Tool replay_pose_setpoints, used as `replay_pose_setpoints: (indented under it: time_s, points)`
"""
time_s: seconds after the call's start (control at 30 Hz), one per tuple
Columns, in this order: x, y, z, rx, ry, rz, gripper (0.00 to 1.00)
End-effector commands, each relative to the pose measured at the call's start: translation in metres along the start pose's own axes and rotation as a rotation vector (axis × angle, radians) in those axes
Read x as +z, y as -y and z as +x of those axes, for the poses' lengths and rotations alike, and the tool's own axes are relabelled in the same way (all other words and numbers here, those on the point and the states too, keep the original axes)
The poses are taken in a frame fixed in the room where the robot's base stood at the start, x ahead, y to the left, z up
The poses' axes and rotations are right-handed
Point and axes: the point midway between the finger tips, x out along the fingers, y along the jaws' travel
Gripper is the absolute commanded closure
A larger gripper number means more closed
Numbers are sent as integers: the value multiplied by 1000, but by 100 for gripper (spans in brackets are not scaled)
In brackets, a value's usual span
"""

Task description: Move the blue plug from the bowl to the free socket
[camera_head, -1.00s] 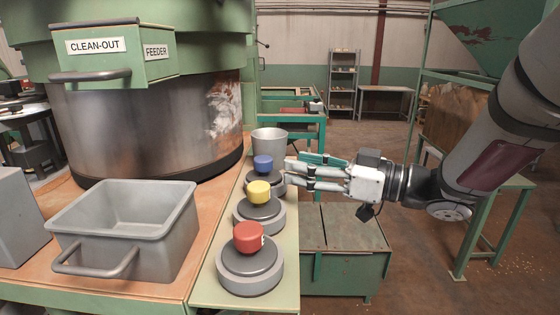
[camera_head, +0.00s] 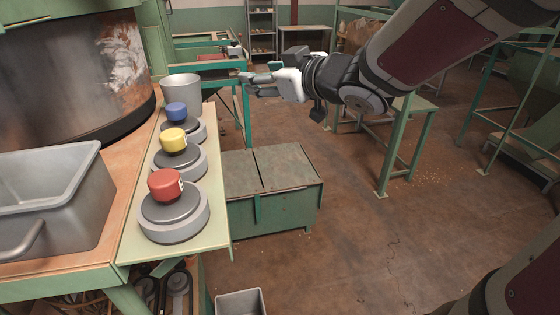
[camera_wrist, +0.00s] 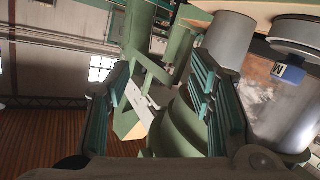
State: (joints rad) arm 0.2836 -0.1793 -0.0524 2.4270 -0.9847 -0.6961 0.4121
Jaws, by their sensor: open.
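The blue plug (camera_head: 176,111) sits upright on the farthest round grey base on the green ledge. It also shows in the wrist view (camera_wrist: 288,73) at the right, with a white label marked M. My gripper (camera_head: 247,83) is right of the blue plug and apart from it, beyond the ledge edge. In the wrist view its fingers (camera_wrist: 160,95) are spread with nothing between them. A grey cup-like bowl (camera_head: 181,90) stands behind the blue plug; its inside is barely visible. I see no empty socket.
A yellow plug (camera_head: 173,139) and a red plug (camera_head: 165,184) sit on nearer round bases. A grey bin (camera_head: 85,215) stands left. A green cabinet (camera_head: 270,205) is below the ledge on the right. Open floor lies farther right.

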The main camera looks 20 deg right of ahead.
Motion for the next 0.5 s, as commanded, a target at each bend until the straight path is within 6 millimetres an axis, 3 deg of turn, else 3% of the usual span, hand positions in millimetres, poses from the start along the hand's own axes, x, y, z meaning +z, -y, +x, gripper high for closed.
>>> replay_pose_setpoints:
  time_s: [0.1,0.27,0.37,0.5]
  points:
    - [2,-16,-18,134,98,15,51]
    - [16,-23,-52,266,260,81,51]
    - [30,-16,-78,309,370,139,51]
    - [52,10,-116,311,532,235,51]
